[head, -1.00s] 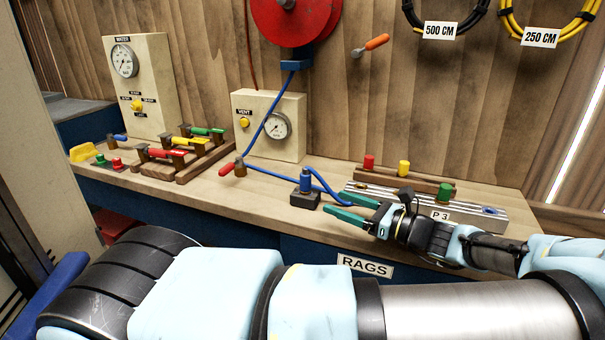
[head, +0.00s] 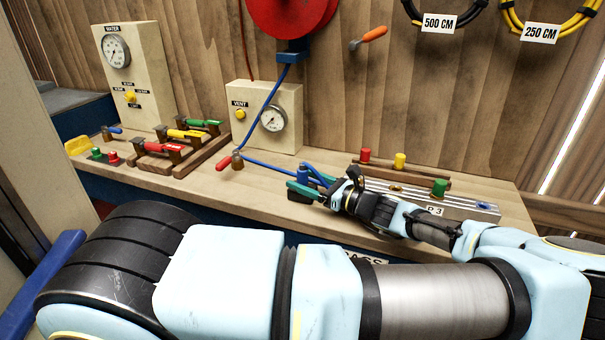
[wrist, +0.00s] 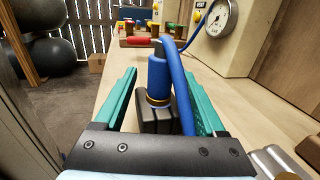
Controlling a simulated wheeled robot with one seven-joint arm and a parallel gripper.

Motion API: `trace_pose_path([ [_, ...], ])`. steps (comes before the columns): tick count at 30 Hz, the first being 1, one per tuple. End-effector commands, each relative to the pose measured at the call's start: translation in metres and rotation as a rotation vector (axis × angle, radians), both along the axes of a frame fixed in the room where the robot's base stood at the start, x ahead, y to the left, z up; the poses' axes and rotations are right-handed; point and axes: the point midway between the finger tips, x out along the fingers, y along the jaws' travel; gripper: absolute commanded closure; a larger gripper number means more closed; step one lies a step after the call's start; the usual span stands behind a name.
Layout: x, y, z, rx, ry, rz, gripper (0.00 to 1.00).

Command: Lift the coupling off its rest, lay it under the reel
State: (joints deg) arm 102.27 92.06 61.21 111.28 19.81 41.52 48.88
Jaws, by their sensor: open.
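A vent box (head: 264,117) with a gauge stands at the back. A red-handled valve (head: 229,162) sits left of the coupling. Colored levers (head: 180,140) are farther left. Bare bench top lies around the rest.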

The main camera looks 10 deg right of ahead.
Motion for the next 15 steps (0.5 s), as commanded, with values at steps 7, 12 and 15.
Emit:
trace_pose_path([
  [7, 0.0033, 0.0032, -0.0007, -0.001, 0.001, -0.001, 0.28],
  [12, 0.0032, 0.003, -0.0007, -0.001, 0.001, -0.001, 0.41],
  [15, 0.0031, 0.003, -0.0006, -0.001, 0.001, -0.001, 0.52],
])
